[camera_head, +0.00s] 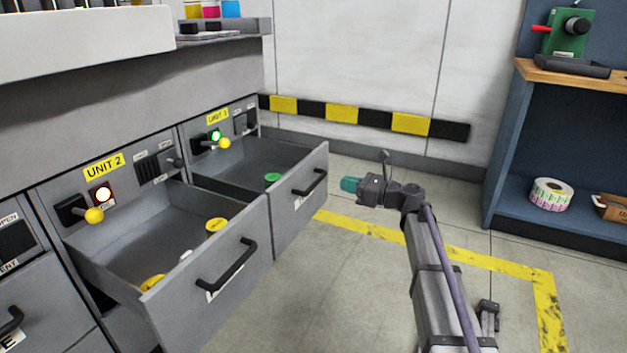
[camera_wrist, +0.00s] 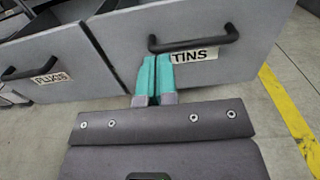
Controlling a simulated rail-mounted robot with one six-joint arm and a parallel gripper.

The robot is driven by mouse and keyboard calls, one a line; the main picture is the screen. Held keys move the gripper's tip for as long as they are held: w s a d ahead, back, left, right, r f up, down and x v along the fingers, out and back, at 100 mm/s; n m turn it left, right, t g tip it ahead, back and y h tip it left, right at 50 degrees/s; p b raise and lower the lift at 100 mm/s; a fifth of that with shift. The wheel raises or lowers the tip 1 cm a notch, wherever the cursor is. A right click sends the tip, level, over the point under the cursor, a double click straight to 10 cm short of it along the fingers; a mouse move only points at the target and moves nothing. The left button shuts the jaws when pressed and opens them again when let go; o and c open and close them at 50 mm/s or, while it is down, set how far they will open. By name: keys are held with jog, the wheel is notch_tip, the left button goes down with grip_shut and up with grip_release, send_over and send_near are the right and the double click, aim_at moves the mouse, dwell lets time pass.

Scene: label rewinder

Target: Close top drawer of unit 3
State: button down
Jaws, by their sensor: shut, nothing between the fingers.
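The top drawer of unit 3 (camera_head: 300,205) stands pulled out at the right end of the cabinet in the head view, with a green round item (camera_head: 272,178) inside. Its black handle (camera_head: 310,183) is on the front. In the wrist view, the drawer front marked TINS (camera_wrist: 250,25), which appears to be this one, fills the upper right with its handle (camera_wrist: 195,43). My gripper (camera_head: 350,184) is shut and empty, apart from the drawer front and to its right in the head view. Its teal fingers (camera_wrist: 147,65) show together below the TINS label's left side.
The unit 2 drawer (camera_head: 215,290) is also open, holding yellow items (camera_head: 217,225); its front (camera_wrist: 60,65) shows at left in the wrist view. A blue shelf unit (camera_head: 500,150) stands at the right. Floor with yellow tape (camera_head: 365,228) is clear between.

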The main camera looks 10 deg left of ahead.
aim_at(296, 172)
jog(key=x, duration=1.4)
jog(key=shift+s+a, duration=0.1)
jog(key=shift+s, duration=0.05)
